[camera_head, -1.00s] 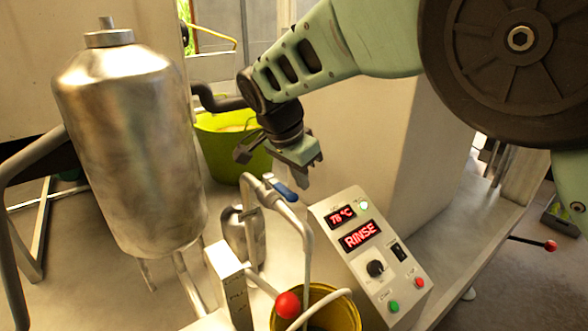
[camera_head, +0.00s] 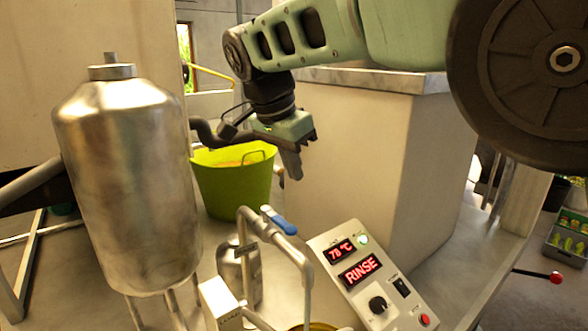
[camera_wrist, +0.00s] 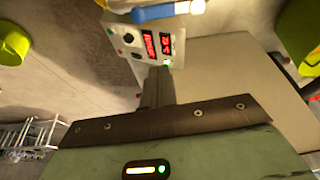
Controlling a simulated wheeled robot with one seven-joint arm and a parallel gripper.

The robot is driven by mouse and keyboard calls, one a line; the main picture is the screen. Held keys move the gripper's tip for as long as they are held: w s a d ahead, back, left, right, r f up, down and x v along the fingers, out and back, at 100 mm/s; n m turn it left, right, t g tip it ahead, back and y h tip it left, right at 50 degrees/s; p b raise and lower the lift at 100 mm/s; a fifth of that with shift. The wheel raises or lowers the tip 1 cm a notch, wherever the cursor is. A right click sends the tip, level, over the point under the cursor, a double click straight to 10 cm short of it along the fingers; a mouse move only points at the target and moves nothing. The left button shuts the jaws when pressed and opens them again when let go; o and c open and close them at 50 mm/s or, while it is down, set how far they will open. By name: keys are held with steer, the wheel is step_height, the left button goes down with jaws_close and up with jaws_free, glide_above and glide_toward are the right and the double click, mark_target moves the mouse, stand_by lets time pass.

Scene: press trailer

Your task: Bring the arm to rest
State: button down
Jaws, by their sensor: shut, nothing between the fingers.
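My gripper (camera_head: 291,165) hangs from my green arm in the upper middle of the head view, pointing down. Its fingers are together, with nothing between them. It is above and behind the blue-handled valve (camera_head: 279,220) and the control panel (camera_head: 372,275), touching neither. In the wrist view my shut fingers (camera_wrist: 157,88) point at the panel (camera_wrist: 150,38), whose red displays and green light show. The panel reads 78 °C and RINSE.
A steel tank (camera_head: 128,185) stands at the left. A yellow-green tub (camera_head: 235,188) stands behind the valve, left of my gripper. A pale block (camera_head: 365,135) rises behind and right of my gripper. A red-knobbed lever (camera_head: 555,277) sticks out at the right.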

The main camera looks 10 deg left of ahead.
steer(key=s+d+f+n+g+y, duration=0.1)
steer(key=s+d+f+n, duration=0.4)
steer(key=s+d, duration=0.2)
steer(key=s+d+f+n+g+y+b, duration=0.1)
steer(key=s+d+f+n, duration=0.4)
steer(key=s+d, duration=0.3)
steer(key=s+d+f+n+g+y, duration=0.1)
steer(key=s+d+f+n, duration=0.4)
steer(key=s, duration=0.8)
steer(key=shift+s+d+f+n+b, duration=0.35)
steer(key=shift+s+d+n, duration=0.05)
steer(key=shift+d, duration=0.75)
